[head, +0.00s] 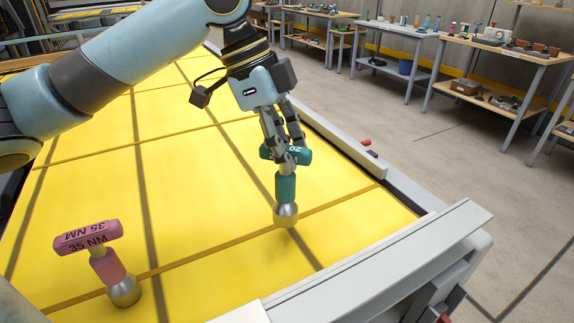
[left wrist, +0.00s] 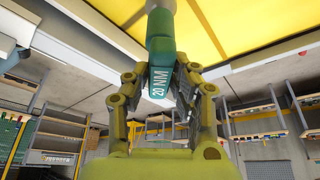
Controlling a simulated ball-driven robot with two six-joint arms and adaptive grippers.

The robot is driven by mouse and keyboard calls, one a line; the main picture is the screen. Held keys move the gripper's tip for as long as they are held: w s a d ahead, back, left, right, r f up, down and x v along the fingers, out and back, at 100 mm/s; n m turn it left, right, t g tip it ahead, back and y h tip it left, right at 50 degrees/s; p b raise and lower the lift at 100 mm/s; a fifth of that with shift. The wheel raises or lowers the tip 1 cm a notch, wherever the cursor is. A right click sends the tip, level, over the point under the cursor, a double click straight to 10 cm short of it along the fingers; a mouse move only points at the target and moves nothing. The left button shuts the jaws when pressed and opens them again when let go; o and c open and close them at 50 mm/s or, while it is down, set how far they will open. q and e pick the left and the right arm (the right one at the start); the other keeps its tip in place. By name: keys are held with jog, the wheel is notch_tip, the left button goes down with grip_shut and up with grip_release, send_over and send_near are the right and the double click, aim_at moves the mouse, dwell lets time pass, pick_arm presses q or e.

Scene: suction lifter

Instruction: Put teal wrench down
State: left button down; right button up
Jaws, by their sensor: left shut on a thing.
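The teal wrench (head: 286,188) has a T-shaped head and a metal ball-like lower end. In the head view it is upright over the yellow surface (head: 190,220), near the right front edge. I cannot tell whether its lower end touches the surface. My left gripper (head: 287,152) is shut on its head from above. In the left wrist view the wrench (left wrist: 161,45) shows between the fingers (left wrist: 160,85), with "20 NM" on its head. My right gripper is not in view.
A pale metal rail (head: 370,270) runs along the front right of the yellow surface, and another edge (head: 340,145) runs along its right side. Workbenches (head: 490,60) with tools stand beyond the floor. The yellow surface between the two wrenches is clear.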

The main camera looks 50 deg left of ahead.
pick_arm(q)
notch_tip(320, 180, down, 4)
jog(key=shift+r, duration=0.1)
jog(key=c, duration=1.1)
grip_release()
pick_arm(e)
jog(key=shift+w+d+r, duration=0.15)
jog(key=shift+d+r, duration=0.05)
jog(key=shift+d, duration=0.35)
pick_arm(q)
jog(key=shift+a+r, duration=0.2)
jog(key=shift+r, duration=0.25)
jog(key=p+v, duration=0.1)
jog(key=v, duration=0.6)
jog(key=shift+s, duration=0.15)
jog(key=p+v, duration=0.2)
jog(key=v, duration=0.1)
jog(key=shift+a+r+p, duration=0.1)
jog(key=shift+r+p, duration=0.35)
jog(key=shift+p, duration=0.2)
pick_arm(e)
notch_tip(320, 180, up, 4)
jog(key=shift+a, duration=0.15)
